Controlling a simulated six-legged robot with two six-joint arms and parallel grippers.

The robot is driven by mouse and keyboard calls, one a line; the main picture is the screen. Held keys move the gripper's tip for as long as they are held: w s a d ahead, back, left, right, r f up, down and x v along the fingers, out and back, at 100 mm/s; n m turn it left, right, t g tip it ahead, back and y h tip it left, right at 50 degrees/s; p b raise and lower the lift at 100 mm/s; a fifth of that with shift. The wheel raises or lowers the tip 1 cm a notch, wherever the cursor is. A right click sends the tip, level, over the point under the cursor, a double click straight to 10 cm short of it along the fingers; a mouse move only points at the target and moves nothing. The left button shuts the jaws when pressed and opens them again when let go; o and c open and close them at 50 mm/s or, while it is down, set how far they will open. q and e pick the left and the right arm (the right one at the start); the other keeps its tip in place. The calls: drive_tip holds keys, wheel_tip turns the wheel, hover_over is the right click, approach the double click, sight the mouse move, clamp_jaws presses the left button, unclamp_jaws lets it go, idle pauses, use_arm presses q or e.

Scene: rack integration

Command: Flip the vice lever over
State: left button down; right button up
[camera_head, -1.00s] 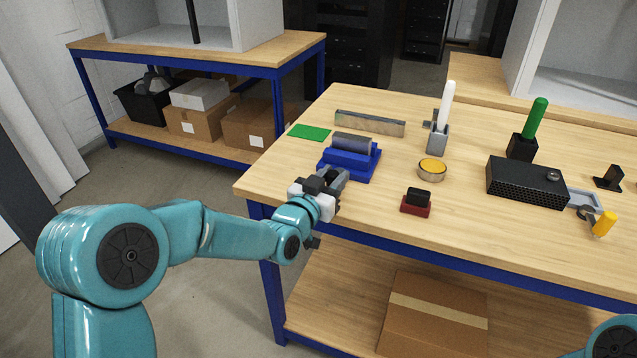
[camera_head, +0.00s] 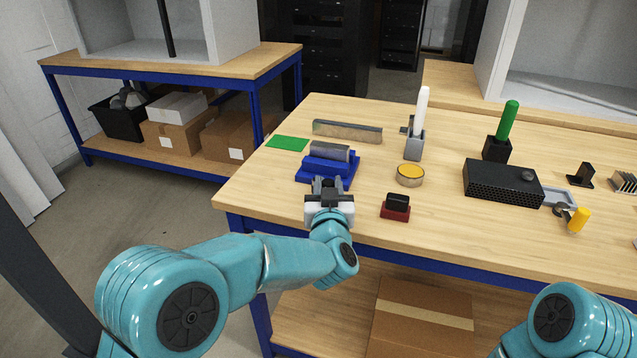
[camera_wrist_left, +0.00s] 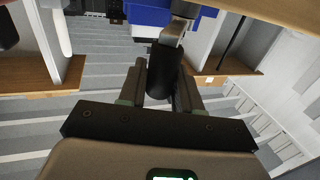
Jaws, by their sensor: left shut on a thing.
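The blue vice (camera_head: 345,168) with a grey cylinder (camera_head: 328,151) on top stands near the left front part of the wooden table. My left gripper (camera_head: 327,184) is right at its front side. In the left wrist view the vice's blue body (camera_wrist_left: 148,16) is at the top edge. Its lever, a short metal arm with a black grip (camera_wrist_left: 163,72), points toward my gripper. My fingers lie on either side of the black grip and are shut on it. In the head view the lever is hidden by my gripper. My right gripper is out of view.
Near the vice are a green mat (camera_head: 288,143), a metal bar (camera_head: 346,132), a round yellow-topped tin (camera_head: 410,175) and a red-and-black block (camera_head: 396,207). A black perforated box (camera_head: 502,184) stands farther right. The table's front edge is just below my left gripper.

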use_arm(q)
drive_tip(key=shift+w+d+r+n+g+y+p, duration=0.15)
drive_tip(key=shift+d+n+y+p, duration=0.3)
drive_tip(key=shift+y, duration=0.3)
drive_tip(key=shift+w+d+f+n+g+y+p, duration=0.15)
drive_tip(key=shift+d+n+y+p, duration=0.15)
drive_tip(key=shift+n+y, duration=0.35)
drive_tip(key=shift+r+y, duration=0.1)
drive_tip(key=shift+y, duration=0.2)
drive_tip(key=c, duration=0.9)
unclamp_jaws()
drive_tip(key=shift+w, duration=0.1)
